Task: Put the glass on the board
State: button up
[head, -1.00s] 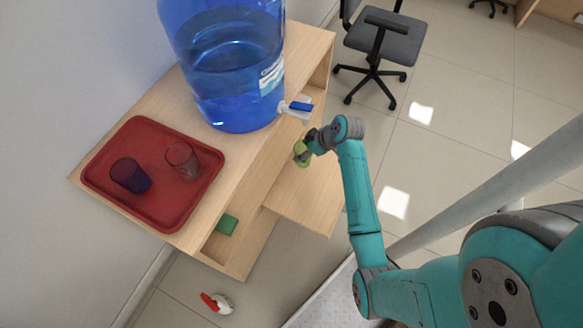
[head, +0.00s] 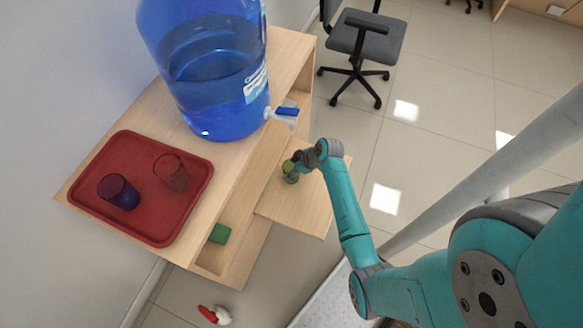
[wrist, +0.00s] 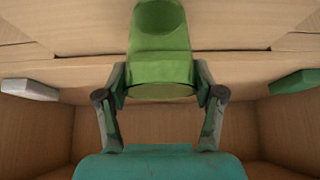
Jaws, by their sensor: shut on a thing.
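A green glass (head: 290,173) is held in my gripper (head: 297,163), below the tap of the blue water bottle. It is over the inner part of the light wooden board (head: 305,209) that juts out from the stand. I cannot tell whether its base touches the board. In the wrist view, my gripper (wrist: 160,98) has one finger on each side of the green glass (wrist: 160,50), shut on it. The gripper partly hides the glass in the head view.
A red tray (head: 150,222) on the stand's top holds a dark blue glass (head: 118,191) and a clear reddish one (head: 171,172). The big blue bottle (head: 212,70) with its tap (head: 284,114) stands nearby. A green block (head: 220,233) sits in the open shelf. A chair (head: 366,45) stands behind.

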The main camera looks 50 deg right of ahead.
jog(key=shift+f, duration=0.1)
jog(key=o, duration=1.3)
jog(key=shift+c, duration=0.2)
jog(key=v, duration=1.2)
jog(key=s+a+f+m+t+h, duration=0.1)
jog(key=s+a+m+h, duration=0.1)
jog(key=s+a, duration=0.5)
jog(key=s+a+f+m+t+h, duration=0.15)
jog(key=s+a, duration=0.25)
jog(key=a, duration=0.5)
jog(key=s+a+r+t, duration=0.3)
jog(key=s+r, duration=0.4)
jog(key=r, duration=0.4)
jog(key=s+a+r+t+y, duration=0.1)
jog(key=s+a+r+t, duration=0.2)
jog(key=s+r, duration=0.5)
notch_tip(320, 180, up, 4)
jog(key=shift+a+f, duration=0.15)
jog(key=shift+a, duration=0.7)
